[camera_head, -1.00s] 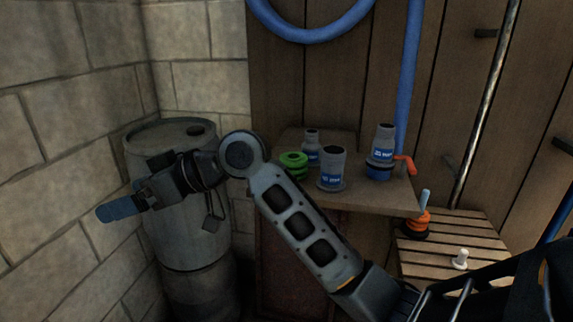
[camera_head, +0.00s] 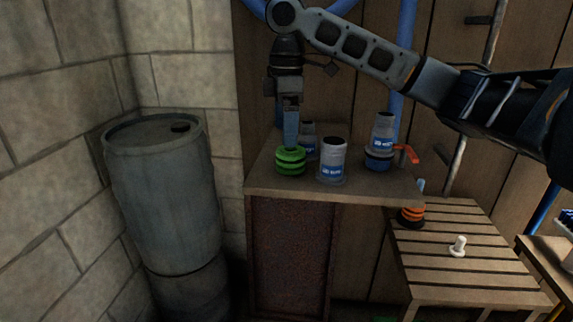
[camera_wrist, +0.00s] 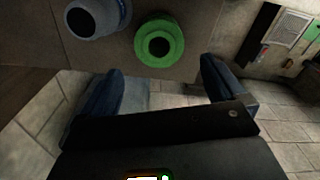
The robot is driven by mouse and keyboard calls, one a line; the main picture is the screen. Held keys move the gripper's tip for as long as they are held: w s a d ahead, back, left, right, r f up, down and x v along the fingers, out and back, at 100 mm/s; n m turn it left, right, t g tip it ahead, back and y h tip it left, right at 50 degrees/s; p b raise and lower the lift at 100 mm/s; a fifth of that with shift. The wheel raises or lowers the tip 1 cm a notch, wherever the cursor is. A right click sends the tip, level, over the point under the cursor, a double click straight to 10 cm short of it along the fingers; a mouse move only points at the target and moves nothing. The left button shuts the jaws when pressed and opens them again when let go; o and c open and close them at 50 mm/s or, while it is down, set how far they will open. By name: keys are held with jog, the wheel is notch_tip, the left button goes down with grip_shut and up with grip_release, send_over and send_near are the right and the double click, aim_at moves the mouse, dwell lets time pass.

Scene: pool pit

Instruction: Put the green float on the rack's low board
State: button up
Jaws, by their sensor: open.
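The green float (camera_head: 290,161), a ribbed ring, sits at the front left of a wooden tabletop (camera_head: 330,192). My gripper (camera_head: 291,140) points down right above the float in the head view, its blue fingers close to the float's top. In the wrist view the float (camera_wrist: 146,52) shows its dark centre hole, just beyond the two spread fingers (camera_wrist: 160,82), and nothing is between them. A low slatted wooden stand (camera_head: 425,262) is at the right; I cannot tell if it is the rack's low board.
An orange ringed float (camera_head: 408,216) and a white peg (camera_head: 458,247) are on the slatted stand, whose front is clear. A barrel (camera_head: 160,195) stands at left.

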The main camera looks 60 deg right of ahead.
aim_at(291, 155)
jog(key=shift+s+d+f, duration=0.3)
jog(key=shift+s+f, duration=0.05)
jog(key=shift+f, duration=0.25)
jog(key=shift+s+f, duration=0.2)
jog(key=shift+f, duration=3.1)
jog(key=c, duration=1.1)
jog(key=shift+r, duration=0.15)
jog(key=shift+c, duration=0.2)
